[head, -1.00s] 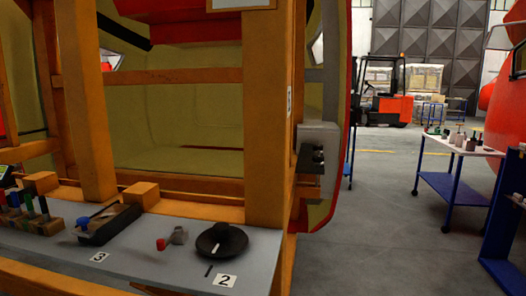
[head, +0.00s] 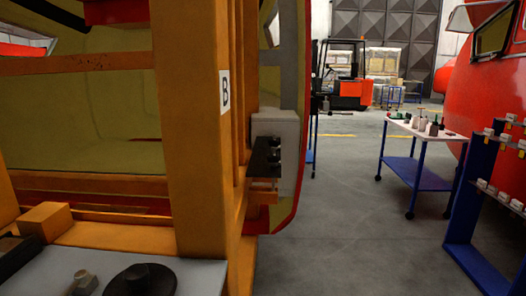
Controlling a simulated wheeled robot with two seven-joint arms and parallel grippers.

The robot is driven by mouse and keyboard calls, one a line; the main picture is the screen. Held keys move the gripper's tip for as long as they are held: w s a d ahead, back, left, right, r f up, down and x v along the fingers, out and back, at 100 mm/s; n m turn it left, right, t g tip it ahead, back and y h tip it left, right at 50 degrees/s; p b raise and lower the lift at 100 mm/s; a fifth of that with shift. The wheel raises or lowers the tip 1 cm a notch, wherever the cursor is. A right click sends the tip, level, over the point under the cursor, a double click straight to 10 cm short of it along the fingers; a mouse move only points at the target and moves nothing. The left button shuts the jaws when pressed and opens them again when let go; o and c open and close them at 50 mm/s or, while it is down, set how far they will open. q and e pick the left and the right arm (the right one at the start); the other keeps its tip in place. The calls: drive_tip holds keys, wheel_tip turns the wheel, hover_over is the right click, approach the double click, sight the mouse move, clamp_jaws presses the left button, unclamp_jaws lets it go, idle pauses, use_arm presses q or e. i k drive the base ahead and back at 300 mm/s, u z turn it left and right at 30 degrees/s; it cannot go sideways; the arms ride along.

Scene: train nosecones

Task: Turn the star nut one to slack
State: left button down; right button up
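I cannot make out a star nut marked one in the head view. On the grey ledge (head: 200,281) at lower left sit a black round disc (head: 133,284) and a small grey fitting (head: 84,283), both near the bottom edge. Neither of my grippers is in view.
A blue-legged trolley with a white top (head: 420,132) holds several small items. A blue rack (head: 474,190) stands at right, before a red nosecone (head: 490,80). A forklift (head: 350,90) stands behind. The grey floor (head: 340,220) between is clear.

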sight(273, 143)
drive_tip(key=u, duration=0.25)
drive_tip(key=k, duration=0.4)
drive_tip(key=z, duration=1.2)
drive_tip(key=i, duration=3.9)
drive_tip(key=u, duration=2.3)
